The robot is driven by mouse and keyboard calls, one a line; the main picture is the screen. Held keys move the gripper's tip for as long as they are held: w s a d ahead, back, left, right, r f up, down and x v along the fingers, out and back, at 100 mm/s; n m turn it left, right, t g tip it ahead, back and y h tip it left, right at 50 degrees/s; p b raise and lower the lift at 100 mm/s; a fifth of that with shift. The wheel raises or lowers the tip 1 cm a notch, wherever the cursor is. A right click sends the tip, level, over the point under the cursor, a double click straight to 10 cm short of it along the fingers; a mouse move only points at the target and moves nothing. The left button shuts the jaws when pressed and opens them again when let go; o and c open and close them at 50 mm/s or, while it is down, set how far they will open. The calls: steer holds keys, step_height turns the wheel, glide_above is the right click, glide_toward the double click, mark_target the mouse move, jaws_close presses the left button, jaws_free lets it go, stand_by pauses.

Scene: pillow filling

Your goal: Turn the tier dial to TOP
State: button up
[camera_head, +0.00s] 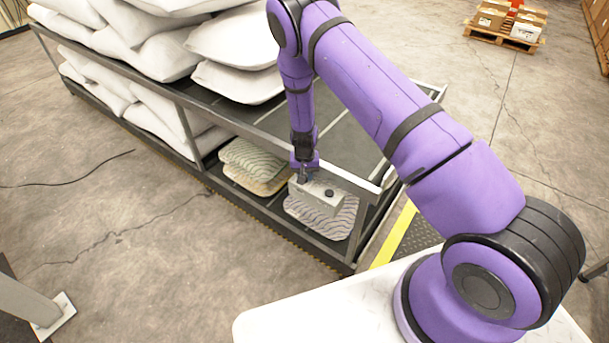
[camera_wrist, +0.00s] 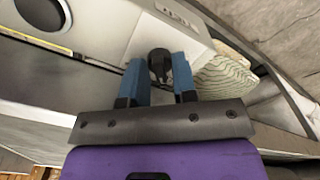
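Striped pillows lie beside the box (camera_head: 255,160) and under it (camera_head: 330,222). White pillows (camera_head: 235,45) are stacked on the upper shelf. The rack's rail (camera_head: 345,177) runs close behind my gripper. Open floor (camera_head: 140,240) lies to the left.

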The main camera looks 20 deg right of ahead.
steer(key=shift+m, duration=0.3)
steer(key=m, duration=0.3)
steer(key=shift+m, duration=0.3)
steer(key=m, duration=0.3)
steer(key=shift+m, duration=0.3)
steer(key=m, duration=0.3)
steer(key=shift+m, duration=2.5)
steer(key=o, duration=0.6)
steer(key=shift+o, duration=0.2)
steer(key=shift+r, duration=0.15)
